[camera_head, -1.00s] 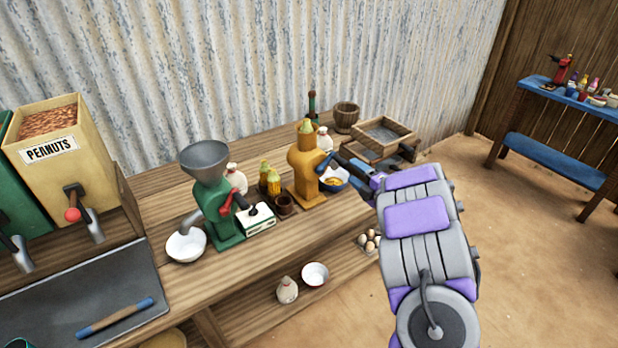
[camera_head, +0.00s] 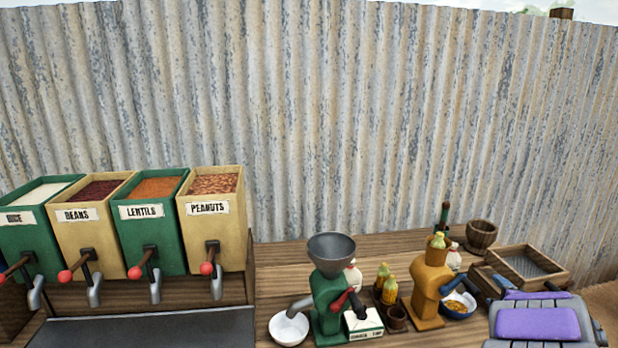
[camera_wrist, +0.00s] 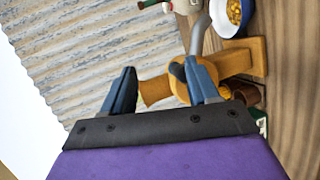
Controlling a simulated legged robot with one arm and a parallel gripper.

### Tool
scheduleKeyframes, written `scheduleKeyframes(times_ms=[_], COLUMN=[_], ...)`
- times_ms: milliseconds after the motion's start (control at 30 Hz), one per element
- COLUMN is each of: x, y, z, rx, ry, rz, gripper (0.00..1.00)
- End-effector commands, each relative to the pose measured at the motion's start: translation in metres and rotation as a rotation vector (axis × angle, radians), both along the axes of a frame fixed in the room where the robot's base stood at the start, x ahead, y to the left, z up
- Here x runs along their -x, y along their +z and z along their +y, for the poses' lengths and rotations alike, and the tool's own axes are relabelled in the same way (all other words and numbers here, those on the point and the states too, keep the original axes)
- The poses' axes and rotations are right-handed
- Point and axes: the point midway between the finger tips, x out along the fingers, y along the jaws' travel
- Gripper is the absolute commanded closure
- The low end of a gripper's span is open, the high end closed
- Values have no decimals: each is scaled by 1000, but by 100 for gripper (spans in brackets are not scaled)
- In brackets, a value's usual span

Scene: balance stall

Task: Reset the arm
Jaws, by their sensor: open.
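My arm (camera_head: 540,322) shows as purple and grey links at the lower right of the head view, beside the right part of the wooden counter. In the wrist view my gripper (camera_wrist: 160,85) has its two blue-grey fingers spread apart, with nothing held between them. The yellow press (camera_wrist: 240,63) lies beyond the fingers in the wrist view; it also stands in the head view (camera_head: 430,290), left of my arm. I cannot tell whether the fingers touch it.
The green grinder (camera_head: 327,290) stands on the counter (camera_head: 300,258), with a white bowl (camera_head: 289,328) beside it. A blue bowl (camera_head: 470,309) of yellow food and a sieve box (camera_head: 528,262) are near my arm. Dispensers, including peanuts (camera_head: 215,235), line the left. A corrugated wall (camera_head: 330,110) closes the back.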

Motion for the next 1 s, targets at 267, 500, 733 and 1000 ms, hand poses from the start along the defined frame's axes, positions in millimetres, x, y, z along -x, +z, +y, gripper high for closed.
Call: scheduleKeyframes(times_ms=[267, 500, 733, 1000], x=[39, 106, 193, 319], y=[40, 42, 23, 7], z=[32, 103, 206, 332], rx=[-231, -520, -804, -999], ry=[-371, -647, -859, -1040], rz=[118, 231, 429, 784], gripper=[40, 40, 40, 40])
